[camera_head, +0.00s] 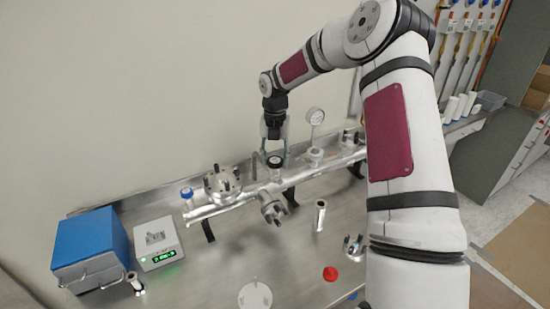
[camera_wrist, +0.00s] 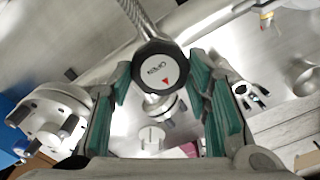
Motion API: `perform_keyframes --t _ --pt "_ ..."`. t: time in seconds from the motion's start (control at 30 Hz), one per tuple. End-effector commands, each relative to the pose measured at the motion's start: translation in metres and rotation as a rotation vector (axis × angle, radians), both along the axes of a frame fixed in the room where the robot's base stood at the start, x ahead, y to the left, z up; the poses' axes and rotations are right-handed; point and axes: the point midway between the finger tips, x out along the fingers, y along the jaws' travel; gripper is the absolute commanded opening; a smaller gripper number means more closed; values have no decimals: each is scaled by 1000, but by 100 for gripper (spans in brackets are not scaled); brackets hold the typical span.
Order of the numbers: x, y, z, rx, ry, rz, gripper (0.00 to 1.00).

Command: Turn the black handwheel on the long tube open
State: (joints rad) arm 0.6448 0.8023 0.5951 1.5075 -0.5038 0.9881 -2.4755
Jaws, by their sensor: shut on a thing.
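The black handwheel (camera_head: 274,161) sits on top of the long steel tube (camera_head: 240,200), near its middle. In the wrist view the round black handwheel (camera_wrist: 160,70) shows a white cap with lettering and a red triangle mark. My gripper (camera_head: 274,153) reaches down from above, with its green-padded fingers on either side of the handwheel. In the wrist view my gripper (camera_wrist: 158,66) has its two fingertips against the handwheel's opposite sides, shut on it. How far the handwheel is turned cannot be told.
A pressure gauge (camera_head: 315,117) stands just right of my gripper. A flanged port (camera_head: 222,183) and a blue knob (camera_head: 187,192) are on the tube's left part. A blue box (camera_head: 90,247) and a display unit (camera_head: 158,243) stand at left. A red cap (camera_head: 330,274) lies in front.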

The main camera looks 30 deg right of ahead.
Motion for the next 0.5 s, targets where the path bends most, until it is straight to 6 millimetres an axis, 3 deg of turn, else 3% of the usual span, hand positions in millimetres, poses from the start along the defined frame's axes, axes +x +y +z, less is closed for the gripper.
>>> perform_keyframes --t 0.07,0.1,0.17,0.5 --pt "0 0 0 0 0 3 16" --pt "0 0 0 0 0 3 53" --pt "0 0 0 0 0 2 64" --pt "0 0 2 -1 -1 0 64"
